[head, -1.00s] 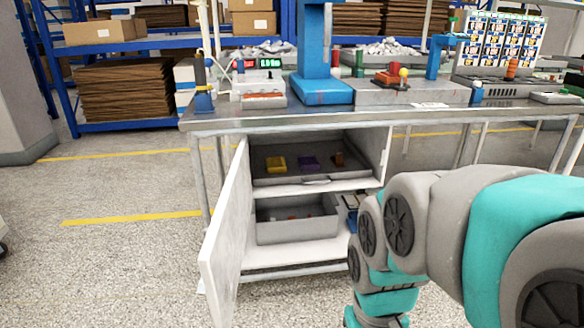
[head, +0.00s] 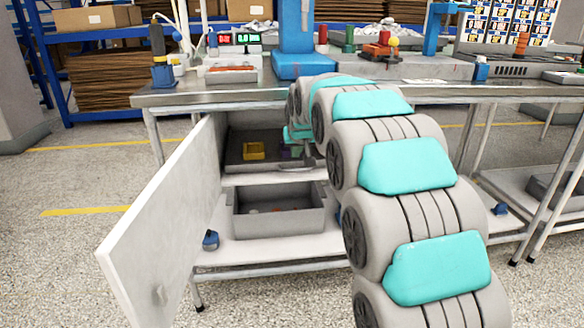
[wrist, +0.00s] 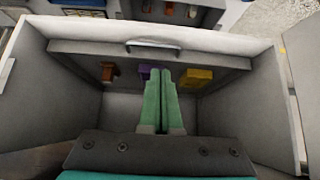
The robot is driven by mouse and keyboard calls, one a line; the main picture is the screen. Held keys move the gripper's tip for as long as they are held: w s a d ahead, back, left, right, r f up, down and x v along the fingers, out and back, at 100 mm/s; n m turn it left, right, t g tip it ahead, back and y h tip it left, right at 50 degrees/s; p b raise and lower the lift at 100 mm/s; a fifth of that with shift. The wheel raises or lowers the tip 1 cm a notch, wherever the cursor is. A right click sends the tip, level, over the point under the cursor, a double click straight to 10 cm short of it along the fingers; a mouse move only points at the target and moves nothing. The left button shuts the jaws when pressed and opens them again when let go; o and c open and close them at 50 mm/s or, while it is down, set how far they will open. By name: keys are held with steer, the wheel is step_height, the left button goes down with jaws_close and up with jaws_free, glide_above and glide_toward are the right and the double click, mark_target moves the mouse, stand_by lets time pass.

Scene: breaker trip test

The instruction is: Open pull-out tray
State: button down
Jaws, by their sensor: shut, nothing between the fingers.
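The pull-out tray (head: 262,167) is the grey upper tray inside the open white cabinet under the bench. It also shows in the wrist view (wrist: 215,61), with a pale bar handle (wrist: 153,44) on its front edge. A yellow block (head: 254,150) and a purple block (head: 287,152) lie in it; a brown block (wrist: 108,72) shows in the wrist view. My gripper (wrist: 164,75) is shut and empty, its green fingers over the tray near the purple block. The fingers appear apart from the handle. In the head view my arm hides the tray's right part.
The white cabinet door (head: 165,225) stands open at the left. A grey bin (head: 280,221) with small parts sits on the shelf below. The cabinet walls (wrist: 265,95) close around my gripper. The bench top (head: 190,96) is overhead and carries equipment.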

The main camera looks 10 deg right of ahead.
mark_target(292, 163)
steer(key=x, duration=1)
steer(key=shift+w, duration=0.25)
steer(key=shift+s, duration=0.1)
steer(key=s+b, duration=0.3)
steer(key=s, duration=2.3)
steer(key=shift+s, duration=0.4)
steer(key=shift+r, duration=0.1)
